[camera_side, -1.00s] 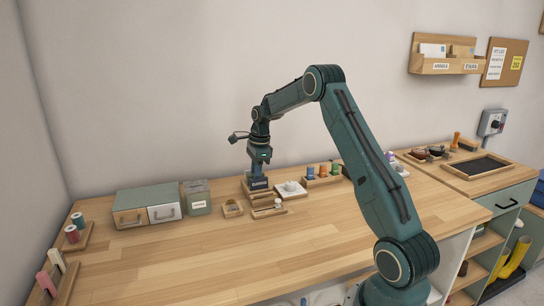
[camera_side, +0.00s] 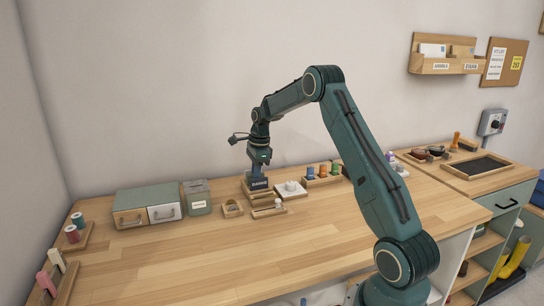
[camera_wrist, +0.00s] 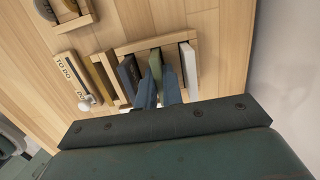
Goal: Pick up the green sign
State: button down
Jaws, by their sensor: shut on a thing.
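The green sign (camera_wrist: 155,62) stands on edge in a wooden rack (camera_wrist: 122,50), seen from above in the wrist view. My gripper (camera_wrist: 157,88) is shut on it, one blue-grey finger on each side. A dark sign (camera_wrist: 128,74) stands just left of it and a pale-faced sign (camera_wrist: 188,66) to its right in the same rack. In the side view my gripper (camera_side: 258,170) reaches down behind a dark sign reading DARKS (camera_side: 259,184), and the green sign is hidden there.
A small board reading TO DO (camera_wrist: 72,78) lies left of the rack, with a white knob beside it. In the side view a drawer box (camera_side: 148,206), a grey-green tin (camera_side: 197,198) and a white tray (camera_side: 291,191) stand near. The front table is clear.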

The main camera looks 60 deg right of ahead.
jog(key=shift+r, duration=0.1)
jog(key=shift+r, duration=4.9)
jog(key=s+a+f, duration=0.3)
jog(key=s+a, duration=0.2)
jog(key=shift+s+a+f, duration=0.3)
jog(key=shift+s+f, duration=0.05)
jog(key=shift+f, duration=0.05)
jog(key=shift+f, duration=0.1)
jog(key=shift+f, duration=1.7)
jog(key=shift+f, duration=1.3)
